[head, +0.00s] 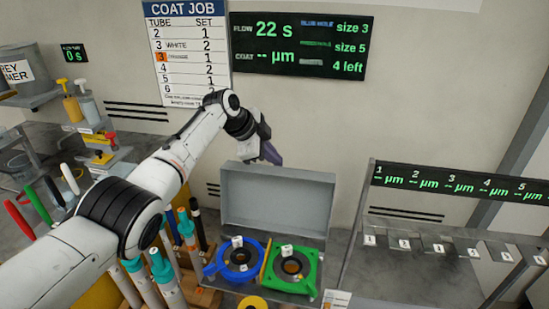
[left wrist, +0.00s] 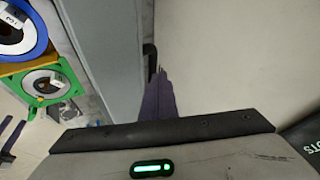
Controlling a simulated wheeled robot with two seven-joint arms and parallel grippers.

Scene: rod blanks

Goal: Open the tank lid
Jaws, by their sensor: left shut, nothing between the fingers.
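The grey tank lid (head: 277,203) stands upright at the back of the tank (head: 315,262), so it looks open. It also shows edge-on as a grey panel in the left wrist view (left wrist: 98,45), with a dark handle (left wrist: 149,60) beside it. My left gripper (head: 272,154) is just above the lid's top edge in the head view. Its purple fingers (left wrist: 157,98) are shut and empty. They are close to the handle, but I cannot tell whether they touch it. My right gripper is not in view.
A blue ring holder (head: 223,262) and a green square holder (head: 311,270) sit at the tank's top. Teal-capped tubes (head: 163,268) stand to the left. A rack with numbered slots (head: 437,248) stands right. A wall (head: 420,110) is close behind.

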